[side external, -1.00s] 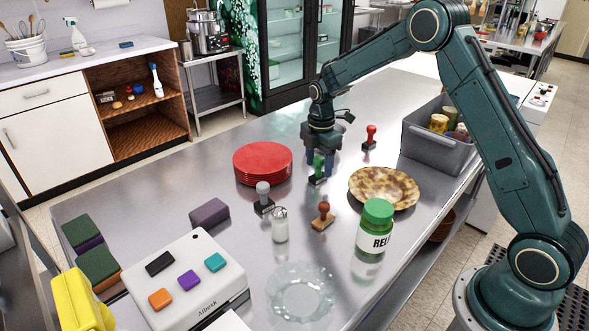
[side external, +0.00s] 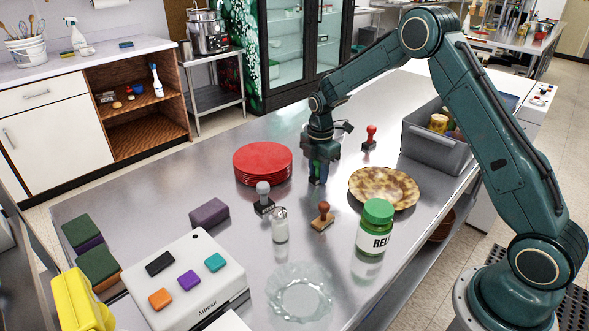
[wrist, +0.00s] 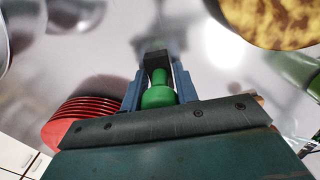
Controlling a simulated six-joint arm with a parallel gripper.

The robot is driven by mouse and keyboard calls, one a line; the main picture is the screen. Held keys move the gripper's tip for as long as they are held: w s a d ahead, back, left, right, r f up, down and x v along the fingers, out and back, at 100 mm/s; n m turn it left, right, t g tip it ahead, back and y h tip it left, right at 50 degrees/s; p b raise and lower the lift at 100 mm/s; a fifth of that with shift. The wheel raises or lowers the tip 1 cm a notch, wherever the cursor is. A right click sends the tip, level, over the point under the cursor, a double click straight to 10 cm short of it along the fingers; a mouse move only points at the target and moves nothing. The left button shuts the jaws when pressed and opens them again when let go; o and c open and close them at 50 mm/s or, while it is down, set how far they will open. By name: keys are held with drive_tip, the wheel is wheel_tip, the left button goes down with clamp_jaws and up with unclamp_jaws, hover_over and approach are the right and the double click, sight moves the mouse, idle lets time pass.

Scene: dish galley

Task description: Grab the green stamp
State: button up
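The green stamp (wrist: 159,91) stands upright on the metal table, its rounded green handle towards the wrist camera and its dark base (wrist: 156,58) beyond. My gripper (wrist: 159,83) is lowered over it, with one blue finger on each side of the handle. The fingers look open, with a narrow space beside the stem; I see no clear grip. In the side view my gripper (side external: 318,178) reaches down close to the tabletop, and its fingers hide most of the stamp.
Red plates (side external: 262,163) are stacked left of my gripper, and a brown mottled plate (side external: 384,188) lies to its right. A red stamp (side external: 370,138), a grey stamp (side external: 263,197) and a wooden-based stamp (side external: 323,217) stand around it. A grey bin (side external: 436,153) is at right.

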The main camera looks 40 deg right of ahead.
drive_tip(key=shift+c, duration=1.2)
drive_tip(key=shift+r, duration=0.1)
wheel_tip(320, 180, up, 20)
drive_tip(key=shift+s+d, duration=0.1)
